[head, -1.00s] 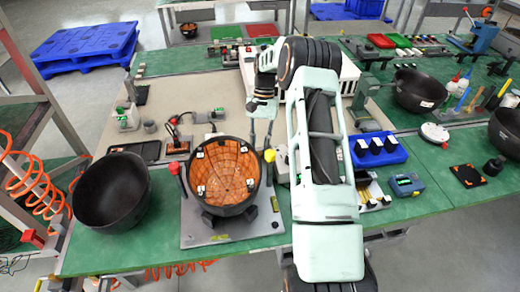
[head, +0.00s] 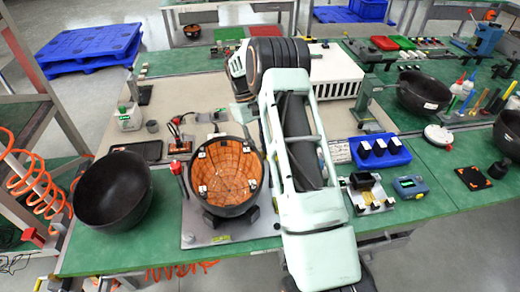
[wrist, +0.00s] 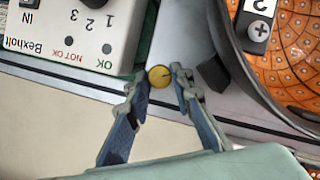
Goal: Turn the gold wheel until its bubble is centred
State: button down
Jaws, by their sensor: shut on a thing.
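The gold wheel (wrist: 159,76) is a small round disc with a dark mark, seen in the wrist view between the fingertips of my gripper (wrist: 160,74). The fingers sit on either side of it, shut on it. In the head view my arm hides both the wheel and my gripper. The wheel is beside a dark bowl lined with orange tiles (head: 228,172), which also shows in the wrist view (wrist: 290,55). The bowl stands on a grey plate (head: 196,226). A small yellow-green vial (head: 221,239) lies at the plate's front edge; its bubble is too small to read.
A white Bexholt box (wrist: 75,35) with OK and NOT OK marks stands close to the left finger. A red knob (head: 176,168) stands at the plate's left. An empty black bowl (head: 113,190) is farther left. A blue tray (head: 380,153) is right of my arm.

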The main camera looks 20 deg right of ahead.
jog(key=shift+n, duration=0.6)
jog(key=shift+h, duration=0.3)
jog(key=c, duration=1.7)
grip_release()
jog(key=v, duration=1.2)
